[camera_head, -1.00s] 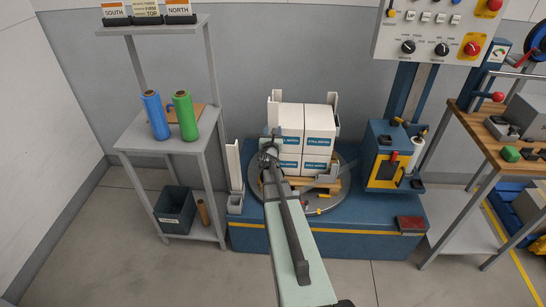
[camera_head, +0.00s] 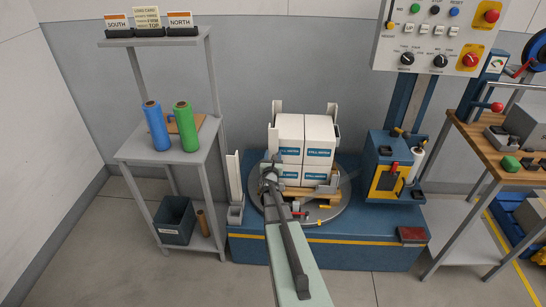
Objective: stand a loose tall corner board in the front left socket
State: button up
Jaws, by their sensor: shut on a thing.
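My gripper (camera_head: 271,172) is at the front left corner of the stack of white boxes (camera_head: 304,137) on the turntable. It is shut on a pale tall corner board (camera_head: 268,142), seen as a narrow upright strip along the stack's left edge. Its lower end and the front left socket are hidden behind my gripper and arm, so I cannot tell whether it is seated. Another tall white board (camera_head: 233,172) stands in a grey holder (camera_head: 235,213) left of the turntable. Boards also stand at the back left (camera_head: 277,107) and back right (camera_head: 337,112) corners.
The boxes rest on a wooden pallet on the round turntable (camera_head: 335,217) over a blue base (camera_head: 330,250). A wrapping column (camera_head: 395,165) stands right. A shelf with blue (camera_head: 155,125) and green (camera_head: 183,125) rolls stands left. A workbench (camera_head: 480,135) is far right.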

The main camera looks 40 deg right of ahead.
jog(key=shift+f, duration=0.15)
jog(key=o, duration=1.1)
jog(key=v, duration=1.2)
jog(key=s+a+f+m+g+y, duration=0.1)
jog(key=s+a+f+m+g, duration=0.5)
jog(key=s+a+f+m, duration=0.3)
jog(key=s+a+f+m+g+y, duration=0.2)
jog(key=s+a+f+m+g, duration=0.45)
jog(key=s+f+m, duration=0.4)
jog(key=s+a+f+m+g+y, duration=0.3)
jog(key=s+a, duration=0.6)
jog(key=a, duration=0.3)
jog(key=s+a+f+m+g+y, duration=0.4)
jog(key=s+a+f+y, duration=0.1)
jog(key=s+a, duration=0.5)
jog(key=a+y, duration=0.1)
jog(key=a, duration=0.1)
jog(key=shift+a+f+y, duration=0.2)
jog(key=shift+a+y, duration=0.05)
jog(key=shift+y, duration=0.15)
